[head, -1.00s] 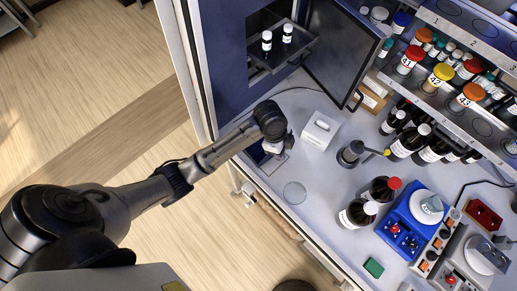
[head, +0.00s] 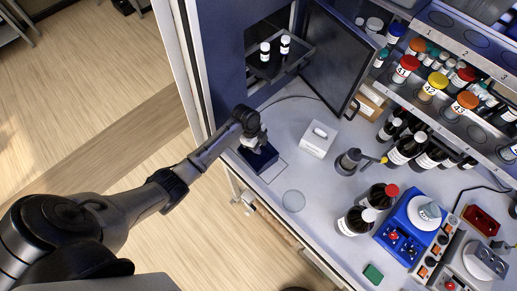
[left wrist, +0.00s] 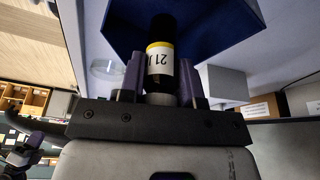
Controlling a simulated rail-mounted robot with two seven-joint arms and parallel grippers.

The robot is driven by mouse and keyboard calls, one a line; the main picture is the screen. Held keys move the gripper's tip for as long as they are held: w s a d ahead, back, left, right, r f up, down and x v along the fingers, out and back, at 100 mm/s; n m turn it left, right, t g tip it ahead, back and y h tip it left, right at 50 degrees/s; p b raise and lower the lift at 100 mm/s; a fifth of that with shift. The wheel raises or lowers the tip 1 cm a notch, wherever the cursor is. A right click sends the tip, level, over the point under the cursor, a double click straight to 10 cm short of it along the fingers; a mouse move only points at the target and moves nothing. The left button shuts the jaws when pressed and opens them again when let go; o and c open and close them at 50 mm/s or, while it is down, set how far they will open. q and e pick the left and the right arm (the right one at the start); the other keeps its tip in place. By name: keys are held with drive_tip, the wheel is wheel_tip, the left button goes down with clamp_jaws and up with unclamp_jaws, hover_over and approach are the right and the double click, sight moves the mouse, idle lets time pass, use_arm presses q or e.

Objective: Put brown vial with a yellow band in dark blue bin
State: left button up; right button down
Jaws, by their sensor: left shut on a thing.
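My left gripper (head: 258,139) is above the back of a small dark blue bin (head: 265,160) on the bench at the left. In the left wrist view, my left gripper (left wrist: 160,92) is shut on the brown vial with a yellow band (left wrist: 160,65). The vial has a white label with 21 on it. The dark blue bin (left wrist: 215,25) shows beyond the vial's far end; I cannot tell whether that end is inside it. In the head view the gripper hides the vial.
A white box (head: 318,139) stands right of the bin, and a round clear dish (head: 293,201) lies in front. Behind is an open cabinet door (head: 337,58) with a shelf holding two small vials (head: 285,45). Dark bottles (head: 357,220) and a blue device (head: 405,228) stand further right.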

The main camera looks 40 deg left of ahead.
use_arm(q)
drive_tip(key=shift+f, duration=2)
drive_tip(key=shift+f, duration=0.1)
drive_tip(key=shift+f, duration=0.1)
drive_tip(key=o, duration=0.9)
